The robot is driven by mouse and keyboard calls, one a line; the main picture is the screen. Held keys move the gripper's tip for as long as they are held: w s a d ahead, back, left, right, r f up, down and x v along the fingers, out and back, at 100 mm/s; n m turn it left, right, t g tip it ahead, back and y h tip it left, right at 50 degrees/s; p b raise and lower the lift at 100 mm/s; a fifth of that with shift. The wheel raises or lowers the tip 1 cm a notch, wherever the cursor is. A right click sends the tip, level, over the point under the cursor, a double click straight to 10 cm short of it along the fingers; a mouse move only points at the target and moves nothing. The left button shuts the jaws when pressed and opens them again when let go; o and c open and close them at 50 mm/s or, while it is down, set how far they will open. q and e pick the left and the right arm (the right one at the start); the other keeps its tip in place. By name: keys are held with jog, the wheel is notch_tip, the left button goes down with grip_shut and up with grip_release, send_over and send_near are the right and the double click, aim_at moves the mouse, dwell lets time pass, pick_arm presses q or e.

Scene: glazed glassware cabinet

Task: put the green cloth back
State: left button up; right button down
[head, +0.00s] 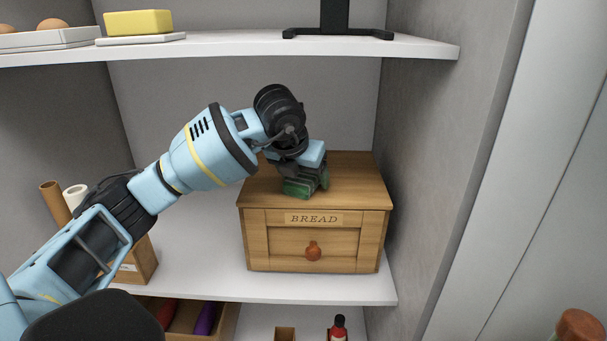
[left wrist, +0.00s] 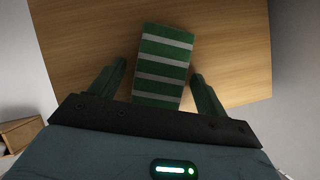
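The green cloth (left wrist: 164,66), with pale stripes, lies on the wooden top of the bread box (head: 313,219), seen in the left wrist view. My left gripper (head: 305,185) is over the top of the box, pointing down at it. In the left wrist view its two green fingers (left wrist: 163,88) stand open on either side of the cloth, with a narrow gap at each side. In the head view the gripper hides most of the cloth, and I cannot tell whether the fingertips touch the box top. My right gripper is in neither view.
The box stands on a white shelf (head: 198,282) near the right cabinet wall. A higher shelf (head: 240,44) holds a butter block (head: 138,23), eggs and a black stand (head: 337,18). Paper rolls (head: 55,199) stand at left. Below are a drawer with vegetables and a red bottle (head: 338,329).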

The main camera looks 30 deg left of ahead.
aim_at(304, 175)
pick_arm(q)
jog(key=v, duration=0.5)
jog(key=shift+r, duration=0.25)
jog(key=s+d, duration=0.1)
jog(key=s, duration=1)
jog(key=shift+s+d, duration=0.4)
